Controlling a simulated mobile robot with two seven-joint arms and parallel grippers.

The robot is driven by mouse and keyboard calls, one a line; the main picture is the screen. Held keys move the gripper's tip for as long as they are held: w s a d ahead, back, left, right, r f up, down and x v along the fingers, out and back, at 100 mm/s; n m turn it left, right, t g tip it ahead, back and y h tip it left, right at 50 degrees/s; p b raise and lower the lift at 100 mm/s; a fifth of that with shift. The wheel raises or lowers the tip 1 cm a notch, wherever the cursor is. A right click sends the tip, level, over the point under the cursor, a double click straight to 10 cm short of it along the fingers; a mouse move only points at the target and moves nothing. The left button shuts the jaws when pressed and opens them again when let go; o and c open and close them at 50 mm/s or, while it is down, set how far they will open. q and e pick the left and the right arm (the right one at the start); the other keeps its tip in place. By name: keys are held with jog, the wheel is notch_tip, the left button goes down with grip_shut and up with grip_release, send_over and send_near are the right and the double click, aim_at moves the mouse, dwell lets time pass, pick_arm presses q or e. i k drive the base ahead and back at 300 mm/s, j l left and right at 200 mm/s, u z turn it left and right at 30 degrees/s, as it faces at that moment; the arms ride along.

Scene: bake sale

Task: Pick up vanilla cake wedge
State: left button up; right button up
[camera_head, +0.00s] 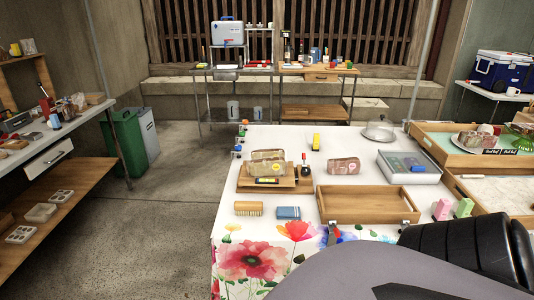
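I cannot pick out the vanilla cake wedge for certain. A wrapped brown baked piece with a yellow label (267,163) lies on a wooden board (247,184) on the flowered table. A similar wrapped piece with a pinkish label (344,166) lies on the white cloth to its right. A plate (462,146) with small pale and brown pieces stands in a wooden tray at the far right; these are too small to identify. Neither of my grippers shows. A black ribbed part and a grey surface, seemingly mine, cover the bottom right and hide the table's near right corner.
An empty-looking wooden tray (367,207) stands at the table's front. A brush (248,208), a blue block (288,212), a grey case (408,167) and a metal dome (379,131) are around it. Open floor (160,220) lies left of the table, before a shelf unit (60,190).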

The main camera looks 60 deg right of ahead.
aim_at(271, 166)
jog(key=i+j+z, duration=0.1)
jog(key=i+z, duration=0.25)
jog(key=i+j+z, duration=0.35)
jog(key=i, duration=0.15)
jog(key=i+j+z, duration=0.15)
jog(key=i+z, duration=0.25)
jog(key=i+j+z, duration=0.15)
jog(key=z, duration=0.2)
jog(key=i+j+z, duration=0.15)
jog(key=z, duration=0.3)
jog(key=i+j+z, duration=0.1)
jog(key=j+z, duration=0.55)
jog(key=z, duration=0.2)
jog(key=i+j+z, duration=0.1)
jog(key=j+z, duration=0.2)
jog(key=z, duration=0.15)
jog(key=j+z, duration=0.65)
